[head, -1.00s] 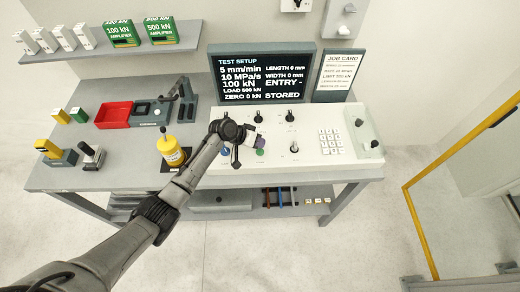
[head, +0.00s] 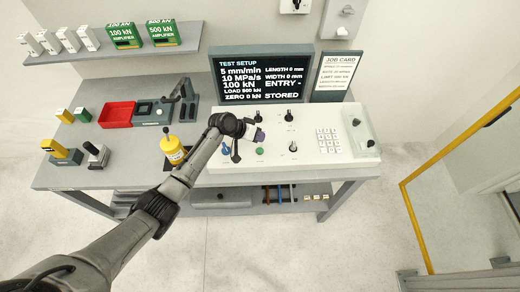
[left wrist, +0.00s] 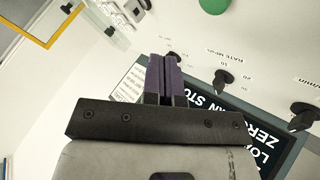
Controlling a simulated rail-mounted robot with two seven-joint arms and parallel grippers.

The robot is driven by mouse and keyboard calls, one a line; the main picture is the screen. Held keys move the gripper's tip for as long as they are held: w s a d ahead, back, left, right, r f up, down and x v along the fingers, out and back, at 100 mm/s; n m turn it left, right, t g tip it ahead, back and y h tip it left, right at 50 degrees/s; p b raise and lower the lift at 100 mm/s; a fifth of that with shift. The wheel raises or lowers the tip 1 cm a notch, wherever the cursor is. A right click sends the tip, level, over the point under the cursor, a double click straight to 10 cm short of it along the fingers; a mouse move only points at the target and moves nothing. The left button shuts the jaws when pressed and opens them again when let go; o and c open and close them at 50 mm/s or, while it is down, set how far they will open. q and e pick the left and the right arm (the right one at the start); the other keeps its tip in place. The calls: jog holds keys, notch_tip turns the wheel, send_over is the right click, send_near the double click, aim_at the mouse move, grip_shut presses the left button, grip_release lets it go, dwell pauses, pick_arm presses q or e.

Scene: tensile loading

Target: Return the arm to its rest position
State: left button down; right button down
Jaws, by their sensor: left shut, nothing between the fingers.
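The green button (left wrist: 214,5) also shows at the top of that view, apart from the fingers. My left arm (head: 155,212) reaches in from the lower left across the bench front. My right gripper is not in view.
The display (head: 262,76) and job card (head: 335,72) stand behind the panel. A yellow-framed barrier (head: 415,225) is at right. Floor in front is clear.

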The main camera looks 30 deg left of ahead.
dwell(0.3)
pick_arm(q)
jog(key=shift+s+f+g, duration=0.15)
jog(key=shift+s+g, duration=0.1)
jog(key=shift+g, duration=0.05)
jog(key=shift+s+a+f+y, duration=0.2)
jog(key=shift+s+a+y, duration=0.1)
jog(key=shift+s, duration=0.05)
notch_tip(320, 180, up, 13)
jog(key=m+t+y, duration=0.2)
jog(key=y, duration=0.2)
jog(key=s+r+t+y+p, duration=0.1)
jog(key=s+r+y+p, duration=0.15)
jog(key=s+r, duration=0.55)
jog(key=s+d+f+g+p, duration=0.1)
jog(key=s+f+p, duration=0.1)
jog(key=s, duration=0.8)
jog(key=s+d+f+g+p, duration=0.1)
jog(key=s+f+g+p, duration=0.1)
jog(key=s, duration=0.9)
jog(key=s+f+n+g+p, duration=0.1)
jog(key=s+f+p, duration=0.2)
jog(key=s, duration=0.8)
jog(key=shift+d+f+g+p, duration=0.3)
jog(key=shift+d+g+p, duration=0.1)
jog(key=shift+p, duration=0.8)
